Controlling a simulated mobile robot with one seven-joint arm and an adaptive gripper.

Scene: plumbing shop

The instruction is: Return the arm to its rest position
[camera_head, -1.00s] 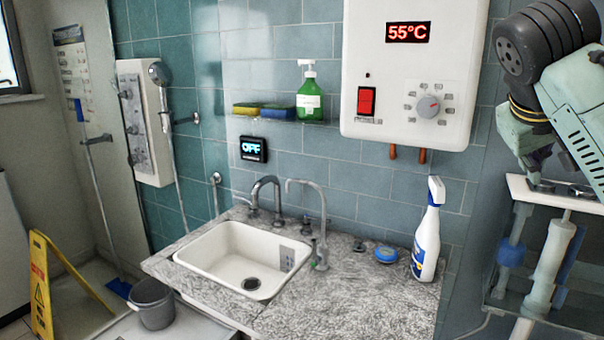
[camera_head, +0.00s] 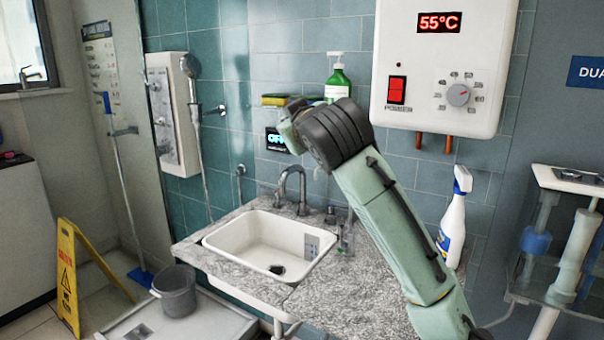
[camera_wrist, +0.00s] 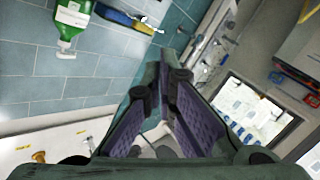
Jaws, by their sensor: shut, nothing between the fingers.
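My arm (camera_head: 385,215) reaches up from the lower right in the head view, over the grey counter (camera_head: 335,300) and in front of the tiled wall. It is bent at a dark joint near the soap shelf. My gripper (camera_wrist: 166,85) shows in the wrist view with its purple-padded fingers shut and nothing held. In the head view the fingers cannot be made out.
A white sink (camera_head: 225,240) with taps and a spray bottle (camera_head: 454,220) are near my arm. A green soap bottle (camera_head: 337,78) stands behind it. A water heater (camera_head: 440,95) hangs at upper right. A yellow sign (camera_head: 68,275) and grey bucket (camera_head: 176,292) stand at left.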

